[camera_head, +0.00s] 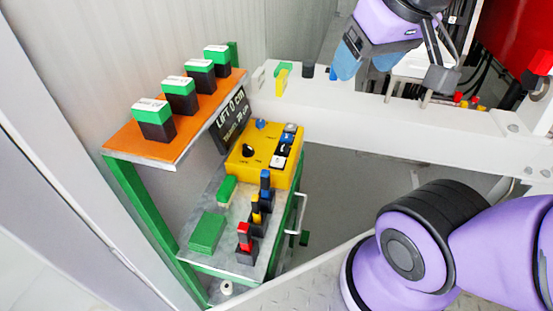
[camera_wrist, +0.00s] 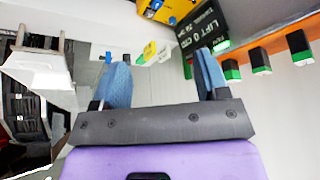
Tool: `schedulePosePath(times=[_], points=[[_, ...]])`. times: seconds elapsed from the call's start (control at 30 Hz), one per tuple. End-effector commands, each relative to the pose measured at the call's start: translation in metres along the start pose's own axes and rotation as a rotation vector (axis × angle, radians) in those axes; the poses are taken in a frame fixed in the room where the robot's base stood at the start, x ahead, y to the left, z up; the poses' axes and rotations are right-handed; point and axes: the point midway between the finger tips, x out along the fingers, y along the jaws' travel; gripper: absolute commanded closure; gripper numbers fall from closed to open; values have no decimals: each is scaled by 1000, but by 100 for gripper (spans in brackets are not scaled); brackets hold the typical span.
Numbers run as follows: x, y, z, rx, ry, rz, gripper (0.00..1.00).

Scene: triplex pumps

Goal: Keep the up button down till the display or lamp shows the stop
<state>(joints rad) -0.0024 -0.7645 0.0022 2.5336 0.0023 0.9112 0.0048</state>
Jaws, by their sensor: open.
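The yellow control box (camera_head: 236,168) sits on the grey shelf at centre left. It carries a blue round part (camera_head: 261,124), a black knob (camera_head: 247,150), and a column of grey, blue-black and white buttons (camera_head: 287,139). I cannot tell which is the up button. The black display (camera_head: 230,121) behind the box reads "LIFT 0 cm", with a smaller "TRAVEL" line I cannot fully read. In the wrist view, the display (camera_wrist: 203,30) and part of the yellow box (camera_wrist: 170,10) show at the top. My gripper (camera_head: 366,60) is open and empty, up and right of the box, touching nothing; its blue fingers (camera_wrist: 162,60) stand apart.
Green-and-black blocks (camera_head: 153,120) stand on an orange shelf (camera_head: 125,145) left of the box. Red, yellow and blue upright parts (camera_head: 244,238) stand in front of it. A white beam (camera_head: 430,125) runs behind and right, with small parts on it. A metal handle (camera_head: 300,213) projects at the shelf's right.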

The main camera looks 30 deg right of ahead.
Motion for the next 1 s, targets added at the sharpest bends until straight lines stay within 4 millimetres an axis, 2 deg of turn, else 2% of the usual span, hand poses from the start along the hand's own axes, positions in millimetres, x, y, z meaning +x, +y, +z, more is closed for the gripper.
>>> schedulePosePath(times=[0.47, 0.7, 0.77, 1.0], points=[[0, 0, 0, 0, 0, 0, 32], [0, 0, 0, 0, 0, 0, 87], [0, 0, 0, 0, 0, 0, 100], [0, 0, 0, 0, 0, 0, 100]])
